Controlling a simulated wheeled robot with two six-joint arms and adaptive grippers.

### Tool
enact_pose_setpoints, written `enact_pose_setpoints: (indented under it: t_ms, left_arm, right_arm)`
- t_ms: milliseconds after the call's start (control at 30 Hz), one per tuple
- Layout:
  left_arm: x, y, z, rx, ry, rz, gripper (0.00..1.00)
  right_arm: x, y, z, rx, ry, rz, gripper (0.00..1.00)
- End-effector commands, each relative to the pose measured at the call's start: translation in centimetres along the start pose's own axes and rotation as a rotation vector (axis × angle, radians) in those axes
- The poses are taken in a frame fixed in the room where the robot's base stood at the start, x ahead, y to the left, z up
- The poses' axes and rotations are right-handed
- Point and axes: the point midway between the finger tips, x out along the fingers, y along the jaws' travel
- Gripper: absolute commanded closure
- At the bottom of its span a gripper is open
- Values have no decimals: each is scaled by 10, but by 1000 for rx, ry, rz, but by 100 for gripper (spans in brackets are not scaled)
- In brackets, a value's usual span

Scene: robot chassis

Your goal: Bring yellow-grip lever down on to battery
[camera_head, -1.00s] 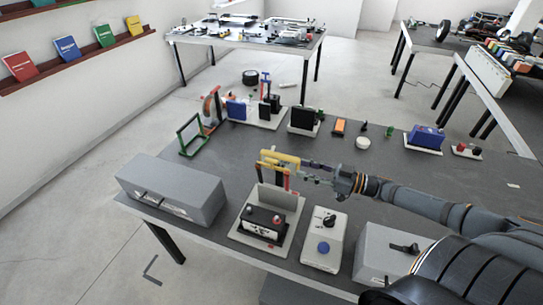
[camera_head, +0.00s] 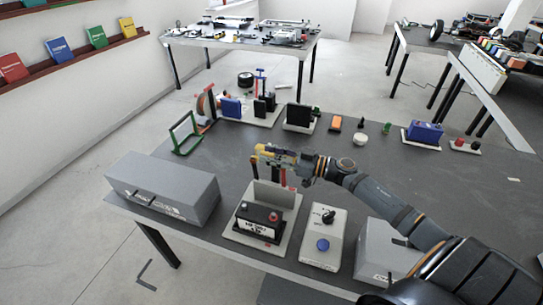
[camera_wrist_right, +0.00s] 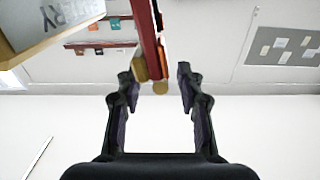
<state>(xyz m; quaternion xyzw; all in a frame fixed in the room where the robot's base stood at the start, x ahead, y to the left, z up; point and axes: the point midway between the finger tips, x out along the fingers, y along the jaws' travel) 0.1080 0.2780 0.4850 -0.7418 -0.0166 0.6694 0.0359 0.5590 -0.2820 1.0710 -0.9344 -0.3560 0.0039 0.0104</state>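The yellow-grip lever (camera_head: 265,149) stands raised above the battery stand, its yellow part at the top with red bars below. The black-topped battery (camera_head: 258,221) sits on a pale base (camera_head: 240,236) in front of a grey upright plate. My right gripper (camera_head: 286,156) is at the lever's height and overlaps its right side. In the right wrist view, my right gripper (camera_wrist_right: 156,82) is open, with a red bar with yellowish ends (camera_wrist_right: 150,45) between or just beyond its fingers. Contact cannot be told. My left gripper is not in view.
A grey box (camera_head: 165,187) stands left of the battery stand. A white switch box with a blue button (camera_head: 322,243) and another grey box (camera_head: 385,253) stand to the right. A green frame (camera_head: 185,132) is behind left. The table's middle right is clear.

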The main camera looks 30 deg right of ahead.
Motion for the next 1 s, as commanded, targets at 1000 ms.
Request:
enact_pose_setpoints:
  t_ms: [1000]
  left_arm:
    - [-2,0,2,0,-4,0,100]
  right_arm:
    - [-1,-6,2,-31,-2,0,100]
